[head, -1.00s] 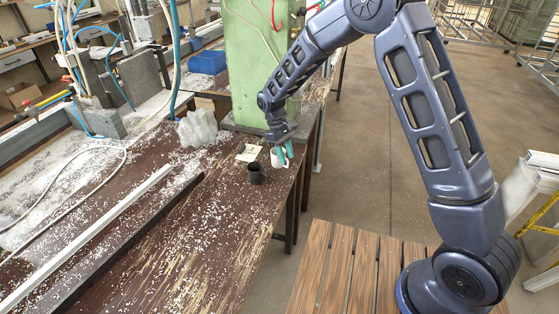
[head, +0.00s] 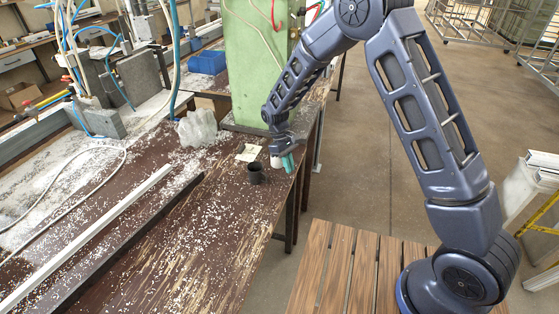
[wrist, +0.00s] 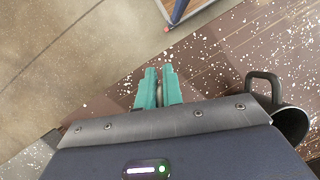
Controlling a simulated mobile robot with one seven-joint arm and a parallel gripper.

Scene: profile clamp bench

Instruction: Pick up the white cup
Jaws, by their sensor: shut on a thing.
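The white cup (head: 276,161) is near the right edge of the brown bench, partly covered by my gripper in the head view. My gripper (head: 288,163) has teal fingers and is at the cup's right side. In the wrist view the teal fingers (wrist: 158,92) are close together with a thin pale strip between them, which looks like part of the cup. The rest of the cup is hidden there behind the gripper body. I cannot tell whether the cup still touches the bench.
A dark cup (head: 256,173) stands just left of the white cup; its handle shows in the wrist view (wrist: 265,85). A small pale card (head: 248,152) lies behind it. A green column (head: 255,70) rises behind.

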